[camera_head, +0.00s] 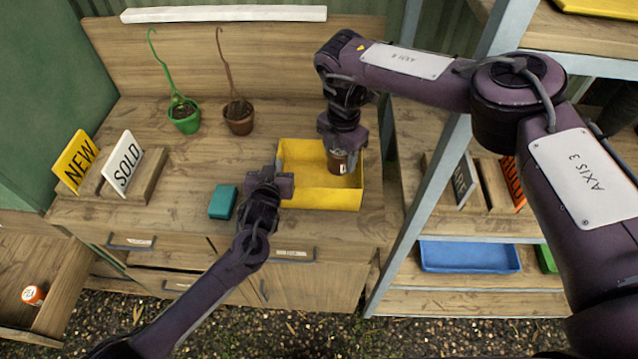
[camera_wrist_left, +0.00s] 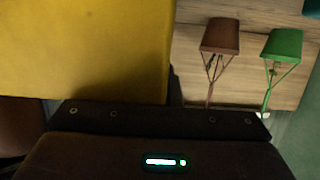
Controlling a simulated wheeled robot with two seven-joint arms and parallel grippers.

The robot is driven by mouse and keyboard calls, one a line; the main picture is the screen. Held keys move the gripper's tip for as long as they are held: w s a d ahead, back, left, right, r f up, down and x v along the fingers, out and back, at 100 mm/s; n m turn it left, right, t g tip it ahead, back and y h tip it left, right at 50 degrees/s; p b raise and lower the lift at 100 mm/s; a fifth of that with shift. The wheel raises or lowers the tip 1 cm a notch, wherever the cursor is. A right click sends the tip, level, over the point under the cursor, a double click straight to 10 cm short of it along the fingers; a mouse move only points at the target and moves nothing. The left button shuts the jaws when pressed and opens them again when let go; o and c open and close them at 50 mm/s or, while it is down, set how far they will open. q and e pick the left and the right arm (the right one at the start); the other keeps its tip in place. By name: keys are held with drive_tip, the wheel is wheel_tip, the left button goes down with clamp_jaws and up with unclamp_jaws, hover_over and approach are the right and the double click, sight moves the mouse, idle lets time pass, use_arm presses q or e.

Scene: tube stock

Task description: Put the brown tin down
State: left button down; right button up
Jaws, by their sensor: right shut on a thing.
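The brown tin (camera_head: 337,163) has a pale label and is upright in my right gripper (camera_head: 341,148), which is shut on it. The tin is over the right part of the yellow tray (camera_head: 322,203); I cannot tell whether it touches the tray floor. The rest of the tray looks empty. My left gripper (camera_head: 272,178) is at the tray's left wall; its fingers are too hidden to tell open from shut. In the left wrist view the yellow tray (camera_wrist_left: 80,50) fills the upper left, and a dark gripper part crosses below it.
A teal box (camera_head: 222,202) lies left of my left gripper. A green pot (camera_head: 184,118) and a brown pot (camera_head: 239,118) stand behind. NEW (camera_head: 76,161) and SOLD (camera_head: 123,162) signs are at left. A shelf post (camera_head: 425,200) rises right of the bench.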

drive_tip(key=shift+s+f+n, duration=0.15)
drive_tip(key=shift+f+n, duration=0.15)
drive_tip(key=shift+n, duration=0.8)
drive_tip(key=shift+f, duration=0.35)
approach(338, 184)
drive_tip(key=s+f, duration=0.2)
drive_tip(key=f, duration=0.1)
drive_tip(key=s+f, duration=0.1)
drive_tip(key=f, duration=0.1)
drive_tip(key=shift+a+f, duration=0.2)
drive_tip(key=shift+a, duration=0.1)
drive_tip(key=shift+f, duration=0.2)
drive_tip(key=o, duration=0.8)
drive_tip(key=shift+n, duration=0.3)
wheel_tip(338, 184, up, 12)
drive_tip(key=shift+r, duration=0.2)
use_arm(q)
drive_tip(key=c, duration=2.1)
unclamp_jaws()
